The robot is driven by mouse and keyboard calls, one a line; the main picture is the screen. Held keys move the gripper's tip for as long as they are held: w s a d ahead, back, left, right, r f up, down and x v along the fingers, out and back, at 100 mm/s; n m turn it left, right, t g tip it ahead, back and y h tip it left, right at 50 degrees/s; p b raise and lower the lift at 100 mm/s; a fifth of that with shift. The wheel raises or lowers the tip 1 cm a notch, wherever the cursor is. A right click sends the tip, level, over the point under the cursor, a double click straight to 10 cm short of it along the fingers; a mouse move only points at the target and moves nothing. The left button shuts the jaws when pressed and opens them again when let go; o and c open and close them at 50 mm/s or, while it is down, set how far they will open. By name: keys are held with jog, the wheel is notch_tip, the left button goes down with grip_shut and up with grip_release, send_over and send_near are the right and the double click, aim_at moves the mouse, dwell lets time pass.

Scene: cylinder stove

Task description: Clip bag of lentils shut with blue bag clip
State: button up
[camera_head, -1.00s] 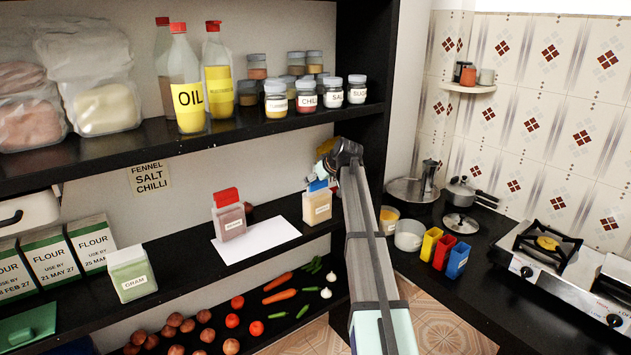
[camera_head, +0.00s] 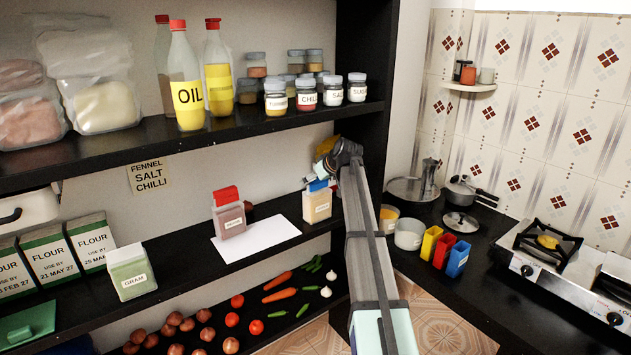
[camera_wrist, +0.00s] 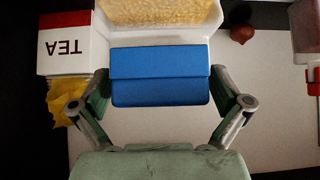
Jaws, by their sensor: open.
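The bag of lentils (camera_head: 317,207) stands upright on the middle shelf, at the right end of a white sheet. Its yellow contents (camera_wrist: 160,16) show in the wrist view. The blue bag clip (camera_head: 318,186) lies across the bag's top; it fills the centre of the wrist view (camera_wrist: 160,76). My gripper (camera_wrist: 160,88) is open, with one finger at each end of the clip. Small gaps seem to remain, but I cannot tell whether either finger touches. In the head view my arm's end hides most of the gripper. Whether the clip grips the bag's edge fully is unclear.
A bag with a red clip (camera_head: 229,218) stands left on the white sheet (camera_head: 258,240). A TEA box (camera_wrist: 66,42) and a yellow crumpled item (camera_wrist: 62,100) are close beside the bag. The upper shelf (camera_head: 250,130) with jars and bottles is overhead.

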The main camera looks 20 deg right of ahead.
jog(key=v, duration=1.2)
jog(key=s+a+f+m+g, duration=0.2)
jog(key=s+a+f, duration=0.4)
jog(key=f, duration=1)
jog(key=s+a+f+m+g+h, duration=0.1)
jog(key=s+a+f+g, duration=0.2)
jog(key=s+f, duration=0.85)
jog(key=s+a+f+m+g, duration=0.2)
jog(key=s+a+f, duration=0.25)
jog(key=f, duration=1.45)
jog(key=s+a+f+g, duration=0.2)
jog(key=s+a+f, duration=0.2)
jog(key=s+f, duration=0.35)
jog(key=s+a+f+g, duration=0.2)
jog(key=s+a+f, duration=0.3)
jog(key=s, duration=0.4)
jog(key=s+a+f+g, duration=0.1)
jog(key=s+f, duration=0.2)
jog(key=s, duration=0.5)
jog(key=s+a+f+n+g, duration=0.1)
jog(key=s+a+f+g, duration=0.1)
jog(key=s, duration=0.5)
jog(key=s+a+f+n+g+h, duration=0.1)
jog(key=s+f, duration=0.3)
jog(key=s, duration=0.4)
jog(key=shift+s+a+g, duration=0.3)
jog(key=shift+a, duration=0.35)
